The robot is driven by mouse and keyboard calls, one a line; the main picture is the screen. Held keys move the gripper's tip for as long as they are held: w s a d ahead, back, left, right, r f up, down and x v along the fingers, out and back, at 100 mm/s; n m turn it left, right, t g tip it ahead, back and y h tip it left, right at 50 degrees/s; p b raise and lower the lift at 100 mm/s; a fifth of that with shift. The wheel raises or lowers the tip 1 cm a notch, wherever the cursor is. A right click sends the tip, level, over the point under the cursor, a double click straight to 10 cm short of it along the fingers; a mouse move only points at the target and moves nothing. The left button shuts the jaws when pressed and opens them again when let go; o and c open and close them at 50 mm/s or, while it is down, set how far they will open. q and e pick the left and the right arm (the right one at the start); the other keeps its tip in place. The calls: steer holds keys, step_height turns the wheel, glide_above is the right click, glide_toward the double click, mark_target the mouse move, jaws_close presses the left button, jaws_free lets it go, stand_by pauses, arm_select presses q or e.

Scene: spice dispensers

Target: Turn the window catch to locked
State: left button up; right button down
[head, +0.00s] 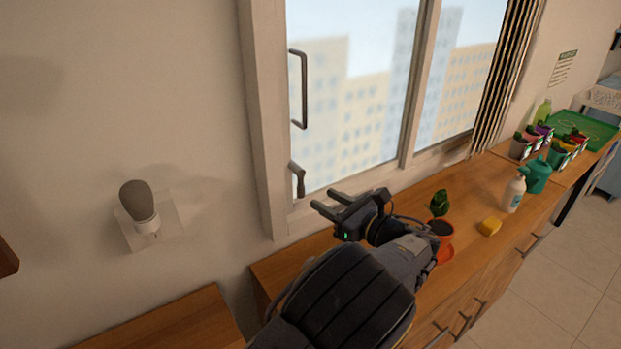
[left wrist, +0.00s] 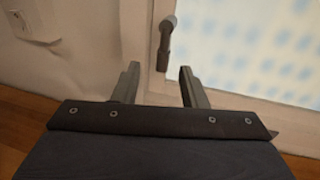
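The window catch (head: 298,179) is a small grey lever on the left frame of the window, below the long bar handle (head: 299,88). In the head view it hangs down, slightly tilted. The left wrist view shows the catch (left wrist: 166,42) beyond the fingers, between their lines. My left gripper (head: 323,200) is open and empty, just below and right of the catch, apart from it. In the left wrist view its two fingers (left wrist: 158,82) stand wide apart. My right gripper is in neither view.
A wooden counter (head: 285,268) runs below the window. A wall fixture (head: 139,205) is at left. The wall between fixture and window is clear.

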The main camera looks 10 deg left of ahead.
mark_target(303, 184)
arm_select(q)
steer(key=x, duration=0.2)
steer(key=p+x, duration=0.1)
steer(key=x, duration=0.4)
steer(key=shift+w+r, duration=0.25)
steer(key=shift+w, duration=0.1)
jaws_close()
